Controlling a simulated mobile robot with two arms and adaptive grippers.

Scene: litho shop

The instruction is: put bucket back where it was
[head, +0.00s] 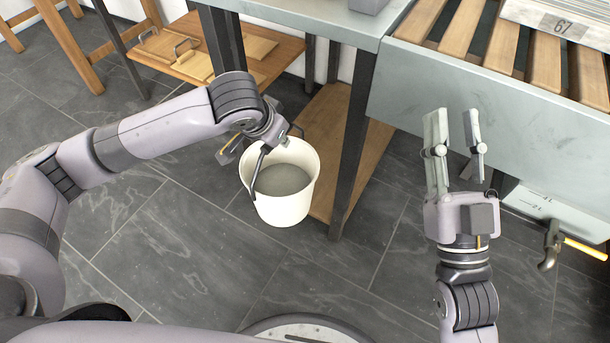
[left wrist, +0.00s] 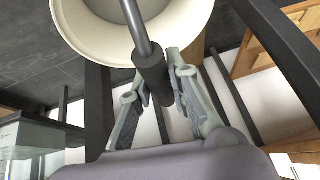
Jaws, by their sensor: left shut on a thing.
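The white bucket (head: 283,205) hangs upright in the head view, with grey contents inside and a dark handle. My left gripper (head: 272,137) is shut on the bucket's handle, at the rim's upper side. In the left wrist view the dark handle grip (left wrist: 153,78) lies between the fingers of my left gripper (left wrist: 158,95), and the bucket's pale rim (left wrist: 95,45) shows at the top. The bucket is in front of the low wooden shelf board (head: 320,150) under the metal table; I cannot tell whether its base touches the floor. My right gripper (head: 456,130) is open and empty.
A dark table leg (head: 352,150) stands just right of the bucket. The metal bench (head: 480,100) with wooden slats is at the right. A wooden shelf (head: 275,60) with boards is behind the left arm. The tiled floor (head: 180,240) in front is clear.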

